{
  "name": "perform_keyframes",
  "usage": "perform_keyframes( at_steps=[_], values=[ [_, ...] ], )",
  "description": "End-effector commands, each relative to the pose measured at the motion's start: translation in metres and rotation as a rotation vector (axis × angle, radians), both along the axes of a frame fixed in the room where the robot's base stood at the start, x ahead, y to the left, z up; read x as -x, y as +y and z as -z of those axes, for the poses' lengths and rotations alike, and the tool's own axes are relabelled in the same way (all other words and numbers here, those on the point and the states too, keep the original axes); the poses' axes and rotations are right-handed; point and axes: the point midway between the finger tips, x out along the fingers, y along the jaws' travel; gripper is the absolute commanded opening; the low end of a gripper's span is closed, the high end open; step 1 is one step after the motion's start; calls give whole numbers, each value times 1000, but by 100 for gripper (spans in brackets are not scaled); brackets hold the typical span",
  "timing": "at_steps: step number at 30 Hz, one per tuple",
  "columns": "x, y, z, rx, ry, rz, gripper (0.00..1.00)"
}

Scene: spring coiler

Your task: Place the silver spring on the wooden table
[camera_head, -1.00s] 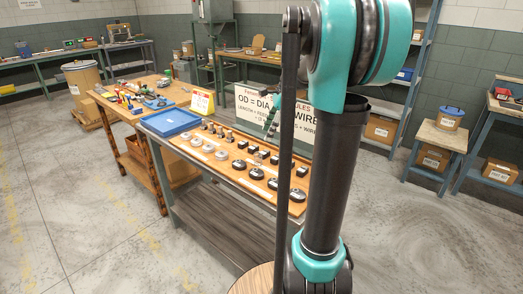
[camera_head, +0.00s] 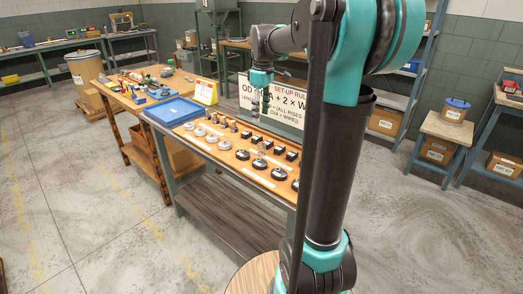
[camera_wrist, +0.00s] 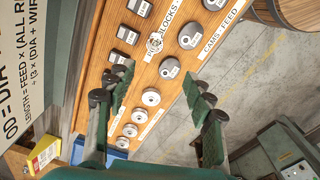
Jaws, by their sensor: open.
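A small silver coiled-looking piece (camera_wrist: 153,43), perhaps the silver spring, sits on the wood-topped bench (camera_wrist: 172,22) between the dark blocks and the round cams. In the head view it seems to show as a small shiny piece (camera_head: 259,162), too small to be sure. My gripper (camera_wrist: 158,76) is open and empty, above the bench, with the silver piece ahead of its fingertips. In the head view my gripper (camera_head: 262,100) hangs in front of the set-up sign. A round wooden top (camera_head: 247,279), partly hidden by my arm, shows at the bottom; which table the task means is unclear.
Rows of cams, blocks and pale discs (camera_head: 205,127) fill the bench top. A blue tray (camera_head: 175,110) and a yellow-edged sign (camera_head: 205,92) stand at its far end. The set-up sign (camera_head: 285,103) rises along its back. Another wooden table (camera_head: 128,103) holds tools.

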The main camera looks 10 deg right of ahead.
Motion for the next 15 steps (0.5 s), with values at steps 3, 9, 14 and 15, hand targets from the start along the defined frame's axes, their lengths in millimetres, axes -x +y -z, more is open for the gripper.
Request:
perform_keyframes(
  at_steps=[3,9,14,15],
  values=[
    [0,6,-7,51,-3,-309,53],
    [-1,13,-17,125,11,-783,53],
    [-1,16,-23,160,28,-1015,53],
    [-1,17,-23,164,31,-1048,53]
  ],
)
